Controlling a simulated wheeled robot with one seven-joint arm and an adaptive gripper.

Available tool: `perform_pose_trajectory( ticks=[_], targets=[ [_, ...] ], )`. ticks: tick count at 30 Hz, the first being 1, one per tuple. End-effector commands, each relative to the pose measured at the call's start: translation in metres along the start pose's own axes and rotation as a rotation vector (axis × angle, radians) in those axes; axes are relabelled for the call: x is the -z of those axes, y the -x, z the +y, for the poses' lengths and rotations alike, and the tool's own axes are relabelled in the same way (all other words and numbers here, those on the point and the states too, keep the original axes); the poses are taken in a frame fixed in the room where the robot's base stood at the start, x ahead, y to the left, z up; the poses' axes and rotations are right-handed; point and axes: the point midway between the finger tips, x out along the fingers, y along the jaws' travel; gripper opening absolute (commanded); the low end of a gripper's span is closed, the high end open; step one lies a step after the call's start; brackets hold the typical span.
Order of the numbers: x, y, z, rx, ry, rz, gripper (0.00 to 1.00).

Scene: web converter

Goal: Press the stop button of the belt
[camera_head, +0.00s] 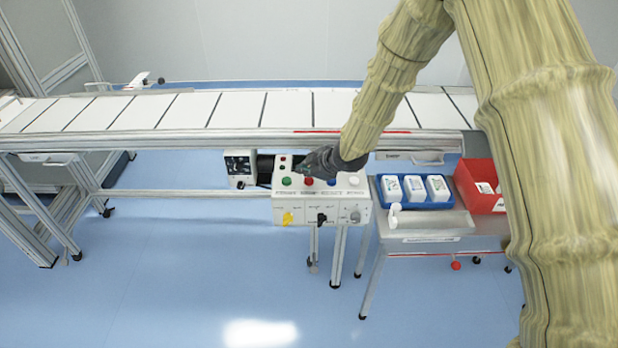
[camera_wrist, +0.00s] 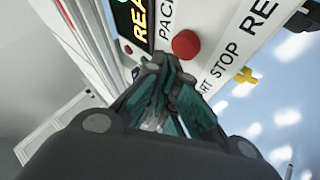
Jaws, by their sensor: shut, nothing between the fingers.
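A white control box (camera_head: 322,210) stands in front of the belt (camera_head: 235,110). Its top carries a green button (camera_head: 286,181), a red button (camera_head: 309,181), a blue one (camera_head: 331,182) and a white one. In the wrist view the red button (camera_wrist: 186,44) is round and shows just beyond my fingertips, near the printed word STOP. My gripper (camera_head: 312,163) is shut and empty, pointing down over the box behind the button row. In the wrist view its fingertips (camera_wrist: 163,66) appear close below the red button; I cannot tell whether they touch it.
A yellow knob (camera_head: 288,217) and black and grey knobs are on the box's front face. A lit display (camera_wrist: 139,20) is beside the buttons. To the right, a side table holds a blue tray (camera_head: 413,203) with white containers and a red bin (camera_head: 480,185). The floor in front is clear.

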Motion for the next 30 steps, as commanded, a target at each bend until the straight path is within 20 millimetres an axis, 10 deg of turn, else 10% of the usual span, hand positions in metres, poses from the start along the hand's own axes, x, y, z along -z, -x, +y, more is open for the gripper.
perform_pose_trajectory(
  ticks=[30],
  targets=[
    [0.023, 0.032, 0.023, -0.001, -0.001, 0.0, 0.0]
  ],
)
